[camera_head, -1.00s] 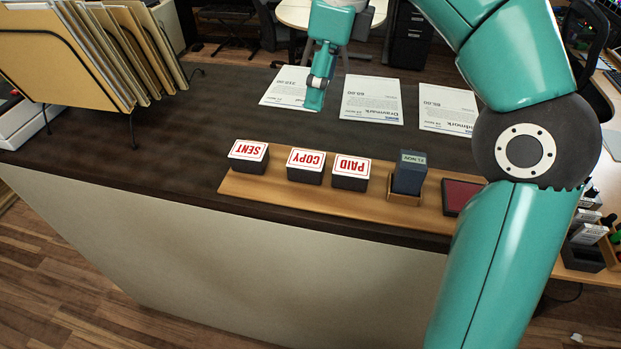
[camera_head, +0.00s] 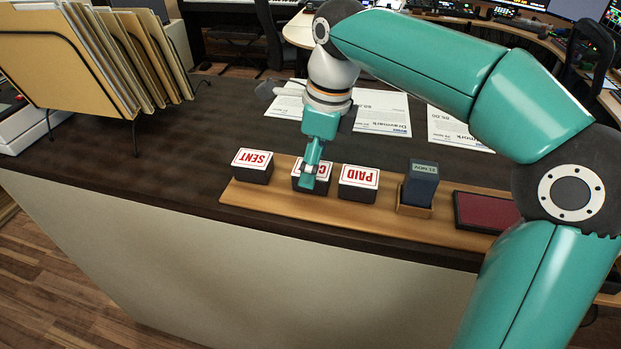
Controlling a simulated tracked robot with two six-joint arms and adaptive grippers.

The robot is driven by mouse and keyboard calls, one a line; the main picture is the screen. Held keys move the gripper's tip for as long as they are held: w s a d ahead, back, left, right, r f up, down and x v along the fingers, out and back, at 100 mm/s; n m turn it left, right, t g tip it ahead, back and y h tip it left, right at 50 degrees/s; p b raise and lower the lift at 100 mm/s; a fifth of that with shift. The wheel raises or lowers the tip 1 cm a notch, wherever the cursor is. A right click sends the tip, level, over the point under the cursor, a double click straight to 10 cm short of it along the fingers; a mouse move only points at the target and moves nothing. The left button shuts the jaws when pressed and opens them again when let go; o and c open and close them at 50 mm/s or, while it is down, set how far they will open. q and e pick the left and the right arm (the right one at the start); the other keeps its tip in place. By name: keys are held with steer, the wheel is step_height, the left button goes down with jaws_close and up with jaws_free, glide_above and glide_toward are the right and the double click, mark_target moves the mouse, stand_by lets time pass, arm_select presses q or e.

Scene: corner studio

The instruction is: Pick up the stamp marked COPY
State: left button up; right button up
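The COPY stamp (camera_head: 326,173) stands on the wooden tray (camera_head: 260,197), between the SENT stamp (camera_head: 253,160) and the PAID stamp (camera_head: 359,177). It is a dark block with a white top and red lettering. My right gripper (camera_head: 309,178) points down at the COPY stamp and covers the middle of its label, so only part of the lettering shows. The fingers overlap in this view, so I cannot tell how far apart they are or whether they touch the stamp. My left gripper is not in view.
A dark date stamp (camera_head: 420,183) and a red ink pad (camera_head: 486,210) are to the right on the tray. Several paper sheets (camera_head: 382,117) lie behind. A folder rack (camera_head: 75,60) stands at the left. The dark desk (camera_head: 190,145) is clear between rack and tray.

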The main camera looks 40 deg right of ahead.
steer(key=shift+a+f, duration=0.15)
steer(key=shift+f, duration=1.25)
steer(key=c, duration=1.4)
steer(key=shift+o, duration=0.2)
steer(key=shift+r, duration=0.1)
